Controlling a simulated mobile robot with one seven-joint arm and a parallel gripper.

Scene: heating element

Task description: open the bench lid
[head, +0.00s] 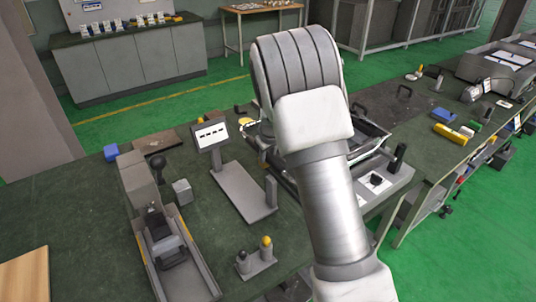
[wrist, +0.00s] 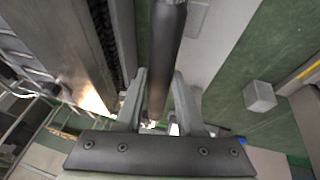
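My gripper is hidden behind my white and grey arm in the head view. In the wrist view its two grey fingers (wrist: 158,98) stand apart. A dark round bar (wrist: 168,45) runs between them, with a narrow gap showing on its left; contact on the right is unclear. In the head view, a metal bench unit (head: 368,140) shows partly behind my arm, with a dark edge and a shallow opening. Which part of it is the lid, and how far it is raised, I cannot tell. A pale metal body (wrist: 65,45) fills the left of the wrist view.
A small display on a grey stand (head: 210,135), a grey cube (head: 182,191) and a grey fixture (head: 170,255) stand on the bench left of my arm. The cube also shows in the wrist view (wrist: 259,97). An upright black handle (head: 398,156) stands right of my arm.

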